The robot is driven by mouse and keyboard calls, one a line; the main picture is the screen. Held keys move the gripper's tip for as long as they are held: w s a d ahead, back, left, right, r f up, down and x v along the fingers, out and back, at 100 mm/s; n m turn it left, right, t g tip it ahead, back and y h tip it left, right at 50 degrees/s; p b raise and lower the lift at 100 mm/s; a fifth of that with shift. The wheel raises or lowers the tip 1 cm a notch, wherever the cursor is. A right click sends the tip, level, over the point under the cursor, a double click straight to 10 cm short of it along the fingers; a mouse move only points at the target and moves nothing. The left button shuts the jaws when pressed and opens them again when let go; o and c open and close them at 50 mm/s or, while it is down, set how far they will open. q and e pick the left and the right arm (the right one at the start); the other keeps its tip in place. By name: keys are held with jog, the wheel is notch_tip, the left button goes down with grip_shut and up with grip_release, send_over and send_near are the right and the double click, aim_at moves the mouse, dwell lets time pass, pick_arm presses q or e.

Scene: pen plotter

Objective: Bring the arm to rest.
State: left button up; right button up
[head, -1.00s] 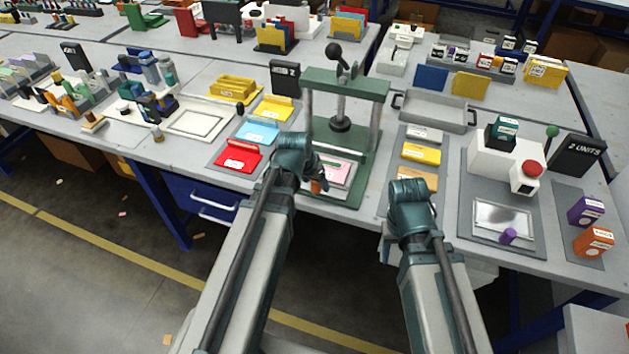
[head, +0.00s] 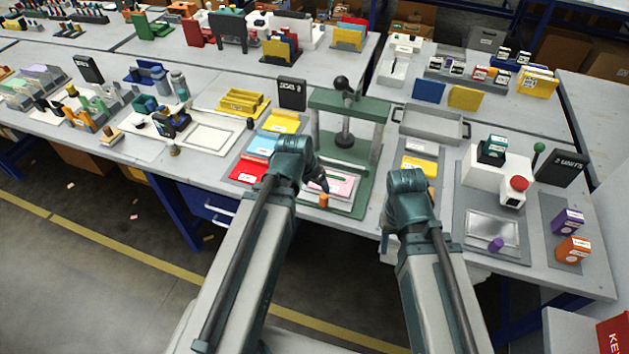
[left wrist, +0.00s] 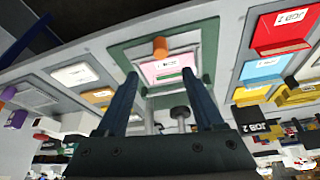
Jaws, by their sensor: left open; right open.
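My left gripper (head: 318,182) is open and empty above the front of the green press (head: 375,112). A short orange cylinder (head: 323,200) stands by the front edge of the pink card (head: 343,186) on the press base, just clear of the fingers. In the left wrist view the orange cylinder (left wrist: 160,47) shows beyond the open fingertips (left wrist: 160,74), in front of the pink card (left wrist: 165,68). My right gripper (head: 386,238) hangs at the table's front edge, mostly hidden by its own wrist, holding nothing that I can see.
Red (head: 246,171), blue and yellow pads lie left of the press. A yellow pad (head: 419,165) and a grey tray (head: 432,124) are to its right. A white box with a red button (head: 515,186) stands further right.

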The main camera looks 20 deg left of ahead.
pick_arm(q)
jog(key=shift+d, duration=0.1)
dwell(0.3)
jog(key=s+d+f+m+g+y, duration=0.1)
jog(key=s+d+g, duration=0.3)
jog(key=s+d, duration=0.7)
jog(key=shift+s+d+f+g+y, duration=0.3)
jog(key=shift+s+d+y, duration=0.1)
jog(key=shift+y, duration=0.3)
